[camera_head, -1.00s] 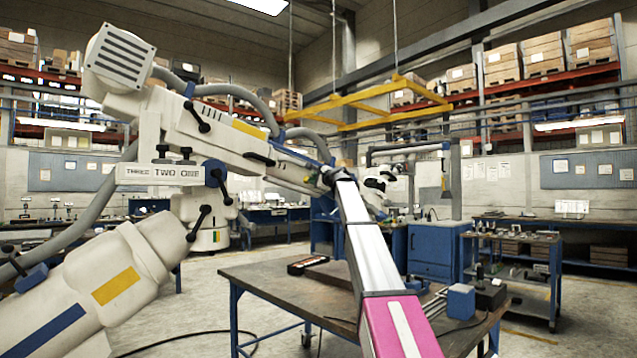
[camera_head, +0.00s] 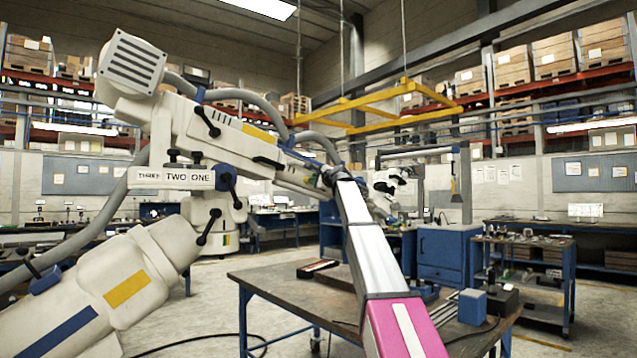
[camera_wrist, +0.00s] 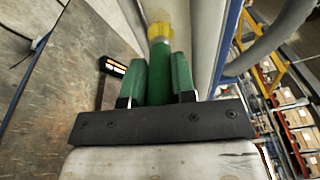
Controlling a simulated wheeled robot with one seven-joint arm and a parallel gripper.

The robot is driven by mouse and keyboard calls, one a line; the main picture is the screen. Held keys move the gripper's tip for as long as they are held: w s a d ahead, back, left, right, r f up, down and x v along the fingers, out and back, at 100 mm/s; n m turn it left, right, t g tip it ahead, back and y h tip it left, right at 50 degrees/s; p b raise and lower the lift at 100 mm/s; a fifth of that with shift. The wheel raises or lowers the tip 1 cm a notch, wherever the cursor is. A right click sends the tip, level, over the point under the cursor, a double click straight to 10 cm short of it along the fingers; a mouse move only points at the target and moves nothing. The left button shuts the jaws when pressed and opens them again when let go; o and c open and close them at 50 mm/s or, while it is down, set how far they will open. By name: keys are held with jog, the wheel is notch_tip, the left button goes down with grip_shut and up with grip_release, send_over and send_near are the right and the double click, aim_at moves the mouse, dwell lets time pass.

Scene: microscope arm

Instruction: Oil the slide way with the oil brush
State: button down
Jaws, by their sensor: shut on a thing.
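My gripper (camera_wrist: 160,80) is shut on the oil brush (camera_wrist: 160,62), which has a green handle and yellow bristles. The bristles point away from my gripper, close to a pale beam (camera_wrist: 205,30) with a blue strip beside it. I cannot tell whether they touch it. I cannot pick out the slide way for certain.
A worktable (camera_head: 280,290) stands below my arm, with a dark red-marked box (camera_head: 317,268) and a blue block (camera_head: 472,307) on it. A blue cabinet (camera_head: 447,250) and a trolley (camera_head: 525,270) stand behind to the right. Grey hoses (camera_head: 95,230) loop around the microscope arm.

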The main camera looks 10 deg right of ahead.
jog(key=shift+w+d, duration=0.15)
jog(key=shift+w, duration=0.05)
dwell(1.1)
jog(key=w+d+f, duration=0.2)
jog(key=w+d, duration=0.3)
jog(key=d, duration=0.2)
jog(key=shift+d+f, duration=0.2)
jog(key=shift+f, duration=0.1)
dwell(0.9)
jog(key=shift+s+d+f, duration=0.35)
jog(key=shift+s+f, duration=0.2)
jog(key=shift+s, duration=0.2)
jog(key=shift+s+d+f, duration=0.4)
jog(key=shift+s+f, duration=0.15)
jog(key=shift+s, duration=0.15)
jog(key=shift+s+d+f, duration=0.35)
jog(key=shift+s+f, duration=0.2)
jog(key=shift+s, duration=0.2)
jog(key=shift+s, duration=0.1)
jog(key=shift+s+d+f, duration=0.3)
jog(key=shift+s+f, duration=0.15)
jog(key=shift+s, duration=0.05)
jog(key=shift+s+d+f, duration=0.25)
jog(key=shift+s+f, duration=0.15)
jog(key=shift+s, duration=0.1)
